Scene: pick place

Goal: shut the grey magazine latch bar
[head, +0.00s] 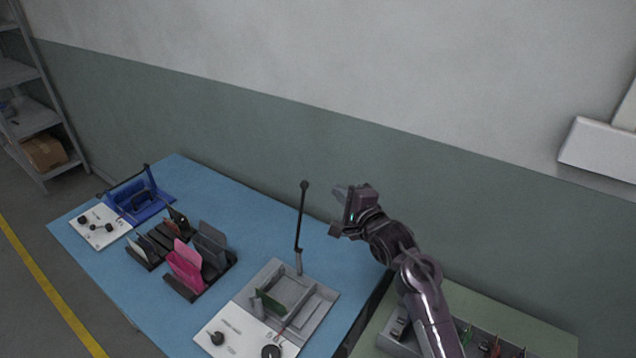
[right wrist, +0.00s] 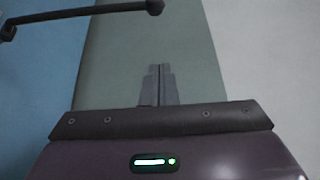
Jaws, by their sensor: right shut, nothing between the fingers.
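The grey magazine (head: 326,296) sits at the near right of the blue table in the head view. Its dark latch bar (head: 301,222) stands nearly upright at the magazine's back edge, raised, with a round knob at the top. In the right wrist view a dark bar (right wrist: 80,11) with rounded ends crosses the upper left, apart from my fingers. My right gripper (head: 338,190) is in the air to the right of the bar's upper end, shut and empty. Its closed fingers also show in the right wrist view (right wrist: 160,72). My left gripper is out of view.
A blue magazine (head: 152,208) with a dark bar stands at the far left. Dark racks (head: 200,284) with a pink plate and grey plates stand between. A green-topped table (head: 545,338) with a grey bin (head: 390,343) is at right. The wall is behind.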

